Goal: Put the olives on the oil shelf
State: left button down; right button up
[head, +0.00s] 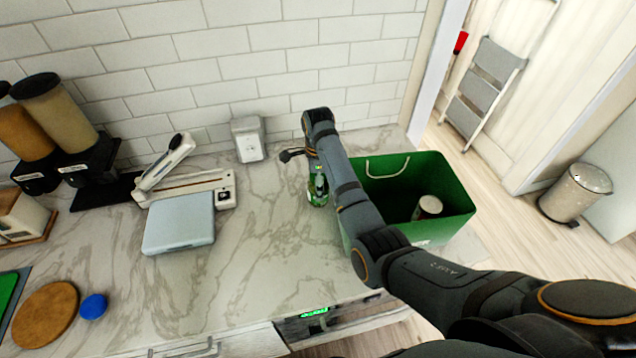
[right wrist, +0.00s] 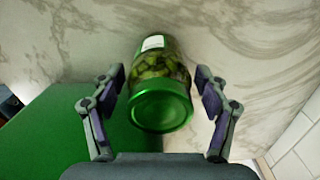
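The olives (head: 318,192) are a glass jar with a green lid, standing on the marble counter beside the green bag-like bin. In the right wrist view the jar of olives (right wrist: 160,88) lies between my right gripper's fingers, lid towards the camera. My right gripper (right wrist: 161,82) is open, with a small gap visible on each side of the jar. In the head view my right arm reaches over the bin and partly hides the jar and fingers. My left gripper is not in view. No oil shelf can be made out.
The green bin (head: 440,172) with a handle stands right of the jar and holds a can (head: 428,206). A white socket box (head: 248,138) stands near the tiled wall. A scale (head: 178,222), dispensers (head: 55,115) and a round board (head: 45,312) are further left. Mid-counter is clear.

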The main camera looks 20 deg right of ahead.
jog(key=shift+r, duration=0.35)
notch_tip(320, 180, up, 6)
jog(key=shift+w+r, duration=0.1)
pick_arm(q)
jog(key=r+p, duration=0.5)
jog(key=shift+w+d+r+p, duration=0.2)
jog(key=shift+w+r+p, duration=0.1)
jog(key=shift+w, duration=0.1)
pick_arm(e)
notch_tip(320, 180, up, 6)
jog(key=shift+f, duration=0.25)
